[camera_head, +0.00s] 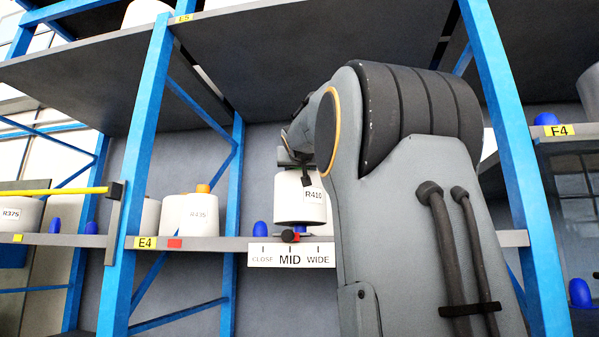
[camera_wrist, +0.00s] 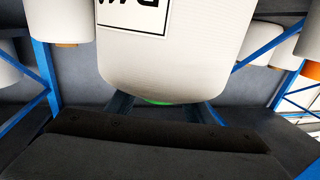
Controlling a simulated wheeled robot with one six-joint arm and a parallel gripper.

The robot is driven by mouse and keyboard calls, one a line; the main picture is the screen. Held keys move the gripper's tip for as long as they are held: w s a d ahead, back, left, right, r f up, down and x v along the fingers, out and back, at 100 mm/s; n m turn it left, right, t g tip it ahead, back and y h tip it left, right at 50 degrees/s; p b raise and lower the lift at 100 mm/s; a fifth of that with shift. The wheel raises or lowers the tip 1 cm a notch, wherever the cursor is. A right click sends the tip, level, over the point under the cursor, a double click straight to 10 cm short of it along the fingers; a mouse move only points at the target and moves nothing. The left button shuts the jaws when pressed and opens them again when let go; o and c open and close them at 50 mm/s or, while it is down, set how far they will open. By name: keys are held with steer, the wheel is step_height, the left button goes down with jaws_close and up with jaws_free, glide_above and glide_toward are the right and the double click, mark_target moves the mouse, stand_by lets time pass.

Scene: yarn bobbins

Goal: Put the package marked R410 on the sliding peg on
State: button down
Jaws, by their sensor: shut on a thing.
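The white package marked R410 (camera_head: 300,205) is upright over the sliding peg's place on the shelf, above the MID mark. My gripper (camera_head: 294,163) is at its top, shut on it, and partly hidden by my arm. In the wrist view the package (camera_wrist: 175,65) fills the upper middle with its label cut off, and my gripper (camera_wrist: 162,106) reaches toward it. A blue piece of the sliding peg (camera_head: 301,228) shows just under the package, beside a black and red knob (camera_head: 290,236). I cannot tell whether the package rests on it.
A sign (camera_head: 290,258) reading CLOSE, MID, WIDE hangs on the shelf edge. Blue uprights (camera_head: 150,150) flank the bay. An upper shelf (camera_head: 300,50) lies overhead.

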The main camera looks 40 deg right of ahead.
mark_target(301, 173)
steer(key=shift+f+b, duration=1.5)
steer(key=shift+b, duration=0.05)
steer(key=c, duration=1)
jaws_free()
steer(key=shift+a, duration=0.1)
steer(key=shift+o, duration=1)
steer(key=shift+s, duration=0.1)
steer(key=shift+f, duration=0.3)
steer(key=b+v, duration=0.3)
steer(key=v, duration=0.4)
steer(key=shift+s+a+r, duration=0.15)
steer(key=shift+s+a, duration=0.1)
